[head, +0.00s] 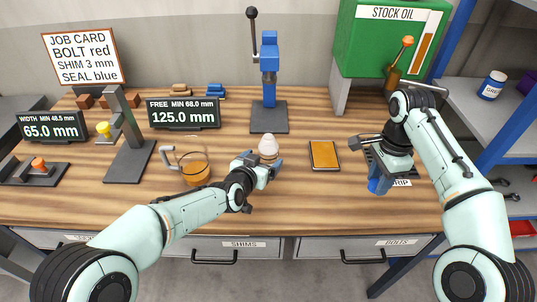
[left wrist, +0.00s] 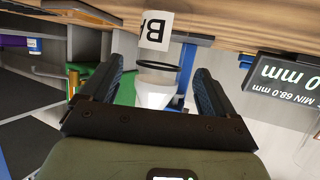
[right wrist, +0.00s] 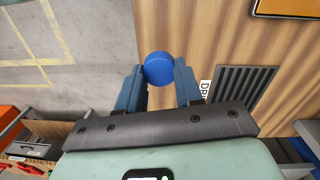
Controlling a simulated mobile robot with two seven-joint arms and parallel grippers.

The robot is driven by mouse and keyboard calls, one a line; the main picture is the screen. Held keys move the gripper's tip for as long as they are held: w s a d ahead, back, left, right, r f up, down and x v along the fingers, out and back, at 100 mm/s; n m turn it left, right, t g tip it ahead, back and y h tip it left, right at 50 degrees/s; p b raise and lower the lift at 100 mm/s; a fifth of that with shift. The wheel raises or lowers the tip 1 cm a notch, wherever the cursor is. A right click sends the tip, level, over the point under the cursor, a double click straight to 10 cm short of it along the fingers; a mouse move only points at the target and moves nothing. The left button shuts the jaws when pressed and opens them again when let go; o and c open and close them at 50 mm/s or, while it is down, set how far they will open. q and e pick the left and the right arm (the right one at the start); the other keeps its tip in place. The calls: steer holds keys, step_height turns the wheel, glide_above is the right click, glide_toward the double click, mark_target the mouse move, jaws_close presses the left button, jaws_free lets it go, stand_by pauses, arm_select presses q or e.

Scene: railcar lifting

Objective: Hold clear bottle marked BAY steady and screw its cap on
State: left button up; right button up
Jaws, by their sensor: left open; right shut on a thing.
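The clear bottle (head: 268,146) stands on the wooden bench with a pale, cone-like top; no cap shows on it. In the left wrist view the bottle appears upside down, with a white label (left wrist: 155,30) partly reading BA and a dark ring. My left gripper (head: 268,168) is open, its two fingers on either side of the bottle; contact cannot be told. My right gripper (head: 377,178) is shut on a round blue cap (right wrist: 158,68), held near the bench's front right, apart from the bottle.
An orange-topped tray (head: 324,154) lies between the arms. A drip grate (right wrist: 243,85) is beside my right gripper. A glass jug (head: 195,170) is left of the bottle, a blue press (head: 269,75) behind it. A green stock oil tank (head: 385,50) stands at back right.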

mark_target(265, 157)
arm_select(q)
steer(key=p+x, duration=0.1)
steer(key=x, duration=0.4)
steer(key=shift+w+r, duration=0.1)
steer(key=shift+w, duration=0.05)
stand_by(0.3)
steer(key=c, duration=1.1)
